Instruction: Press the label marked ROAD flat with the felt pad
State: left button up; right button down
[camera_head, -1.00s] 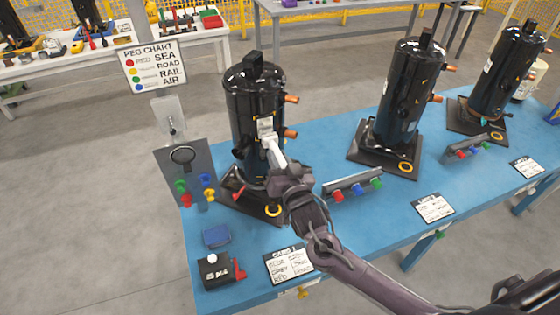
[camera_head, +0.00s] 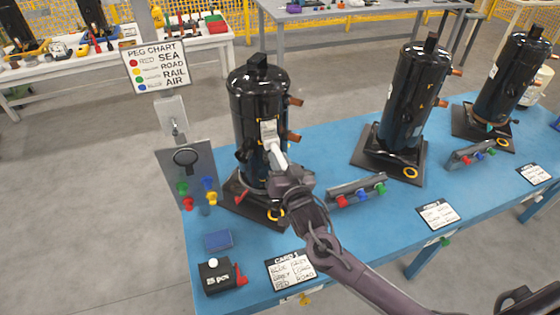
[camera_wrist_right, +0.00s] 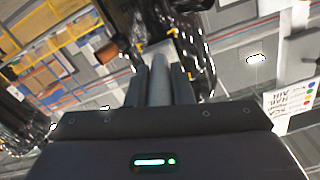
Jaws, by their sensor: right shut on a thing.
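A black compressor (camera_head: 245,108) stands upright at the left of the blue table. A pale label (camera_head: 268,131) is on its front; its print is too small to read. My right gripper (camera_head: 283,168) is in front of this compressor, shut on a light grey tool (camera_head: 275,152), which I take for the felt pad. The tool's tip is at the label's lower part; I cannot tell whether it touches. In the right wrist view the grey tool (camera_wrist_right: 158,82) stands between the two fingers, pointing at the compressor (camera_wrist_right: 200,45). My left gripper is not in view.
Two more black compressors (camera_head: 407,95) (camera_head: 503,80) stand to the right on the blue table (camera_head: 330,240). Coloured pegs (camera_head: 362,193), a card (camera_head: 290,269), a blue block (camera_head: 218,240) and a black box (camera_head: 217,277) lie near. A peg chart (camera_head: 156,68) stands behind left.

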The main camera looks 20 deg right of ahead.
jog(key=shift+w, duration=0.35)
jog(key=shift+r, duration=0.1)
dwell(0.5)
jog(key=shift+s+p, duration=0.45)
jog(key=shift+s, duration=0.3)
jog(key=shift+s+d+p, duration=0.1)
jog(key=shift+s+p, duration=0.35)
jog(key=shift+s, duration=0.6)
jog(key=s+d+r+b, duration=0.1)
jog(key=s+r+b, duration=0.1)
jog(key=s, duration=1.6)
jog(key=shift+s+d+h+b, duration=0.25)
jog(key=shift+d+h+b, duration=0.1)
jog(key=shift+b, duration=0.35)
